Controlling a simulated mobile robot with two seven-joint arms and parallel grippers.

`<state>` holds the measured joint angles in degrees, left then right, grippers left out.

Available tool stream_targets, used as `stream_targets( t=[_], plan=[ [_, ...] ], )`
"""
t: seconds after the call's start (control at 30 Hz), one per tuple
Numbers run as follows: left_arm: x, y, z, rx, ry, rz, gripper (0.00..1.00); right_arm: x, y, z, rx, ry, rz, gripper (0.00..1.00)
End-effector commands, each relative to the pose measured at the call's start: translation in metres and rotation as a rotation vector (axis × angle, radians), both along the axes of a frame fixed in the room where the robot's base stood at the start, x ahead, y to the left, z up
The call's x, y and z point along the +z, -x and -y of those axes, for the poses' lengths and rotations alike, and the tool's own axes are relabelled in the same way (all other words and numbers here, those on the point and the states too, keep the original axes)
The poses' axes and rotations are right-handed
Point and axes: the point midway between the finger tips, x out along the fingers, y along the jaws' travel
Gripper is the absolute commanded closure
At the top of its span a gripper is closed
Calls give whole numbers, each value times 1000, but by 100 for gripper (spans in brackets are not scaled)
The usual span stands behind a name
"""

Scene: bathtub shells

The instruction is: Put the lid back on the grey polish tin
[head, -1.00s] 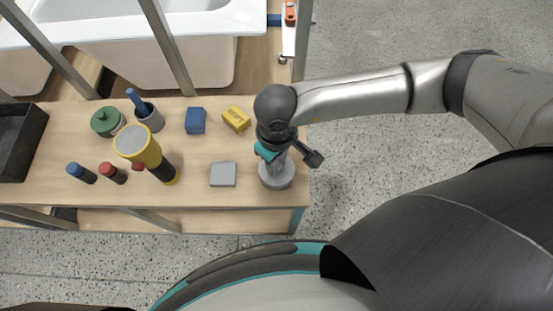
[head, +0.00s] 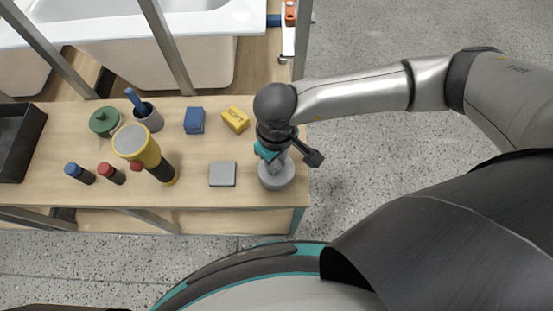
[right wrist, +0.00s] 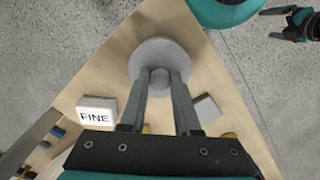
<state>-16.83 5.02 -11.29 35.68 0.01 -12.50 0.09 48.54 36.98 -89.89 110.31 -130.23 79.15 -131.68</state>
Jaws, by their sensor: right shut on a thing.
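My right gripper (right wrist: 160,85) is shut on the small knob of a round grey lid (right wrist: 150,53). In the head view the right gripper (head: 274,152) points down over the grey polish tin (head: 275,178) near the right end of the workbench. The lid seems to be at the tin's top, but I cannot tell whether it is fully seated. From above, the lid's disc hides the tin in the right wrist view. What seems to be my left gripper (right wrist: 300,22) shows at the top right of that view; its jaws are unclear.
A block marked FINE (right wrist: 95,112) lies near the lid. The bench corner is close.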

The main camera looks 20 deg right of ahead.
Motion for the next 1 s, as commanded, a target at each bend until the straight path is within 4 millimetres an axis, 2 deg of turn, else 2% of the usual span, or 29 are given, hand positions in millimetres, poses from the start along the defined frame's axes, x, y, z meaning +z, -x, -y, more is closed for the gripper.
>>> stream_targets(
  t=[1.0],
  plan=[
    [-7, 0, 3, -1, 4, -1, 0, -3, 0, 0, 0, 0, 0, 100]
  ],
)
